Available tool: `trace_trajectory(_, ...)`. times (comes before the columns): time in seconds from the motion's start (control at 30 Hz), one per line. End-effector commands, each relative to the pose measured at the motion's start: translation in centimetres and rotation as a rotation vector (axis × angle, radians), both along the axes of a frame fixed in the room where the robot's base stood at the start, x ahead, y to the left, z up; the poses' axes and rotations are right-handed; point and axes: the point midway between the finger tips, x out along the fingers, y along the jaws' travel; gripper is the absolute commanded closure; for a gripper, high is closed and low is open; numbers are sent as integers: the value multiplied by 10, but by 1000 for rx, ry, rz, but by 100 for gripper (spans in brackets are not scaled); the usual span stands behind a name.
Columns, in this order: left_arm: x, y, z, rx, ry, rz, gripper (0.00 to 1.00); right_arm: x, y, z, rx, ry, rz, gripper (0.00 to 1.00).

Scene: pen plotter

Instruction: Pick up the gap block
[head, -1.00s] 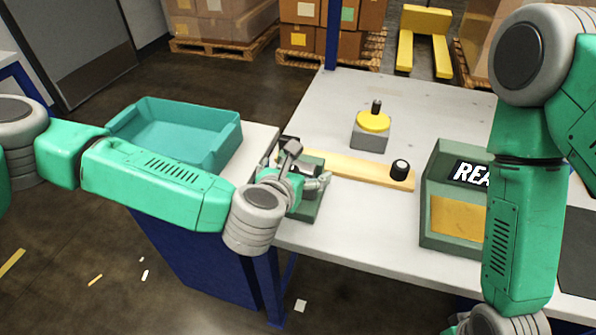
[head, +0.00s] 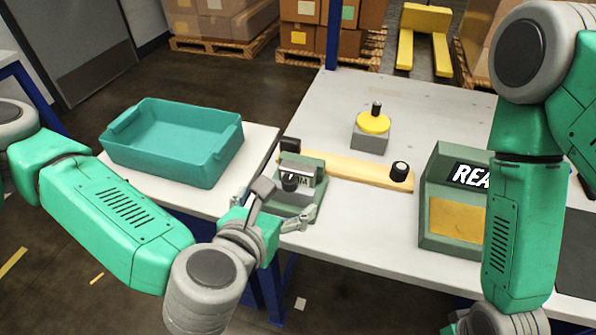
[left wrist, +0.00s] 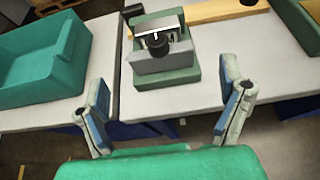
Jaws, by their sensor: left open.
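A grey block with a black knob and a pale lettered face (head: 300,176) sits in a green holder (head: 303,206) at the table's left edge; I take it to be the gap block. In the left wrist view the block (left wrist: 166,66) stands ahead, its black knob facing me, on the green base (left wrist: 185,88). My left gripper (head: 283,206) is open and empty on the near side of the holder. In the left wrist view its fingers (left wrist: 168,88) are spread wide, with the block beyond and between them.
A yellow bar (head: 345,168) with black knobs lies behind the holder. A yellow disc on a grey block (head: 372,132) stands farther back. A green display box (head: 450,215) is at right, partly behind my right arm. A teal bin (head: 172,145) sits on the left table.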

Motion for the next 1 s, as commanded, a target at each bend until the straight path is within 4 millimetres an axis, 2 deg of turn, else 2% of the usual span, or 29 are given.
trace_trajectory(0.13,-7,1,5,-2,-3,-4,11,0,0,1,0,0,0,57)
trace_trajectory(0.37,-12,-11,13,-14,-6,-48,11,0,0,-1,0,0,0,57)
trace_trajectory(0.67,-2,4,16,1,-5,-7,11,0,0,-3,0,0,0,57)
trace_trajectory(0.77,5,5,12,1,-2,1,11,0,0,-4,0,0,0,57)
trace_trajectory(1.0,44,-8,-8,0,-3,3,11,0,0,-7,0,0,0,57)
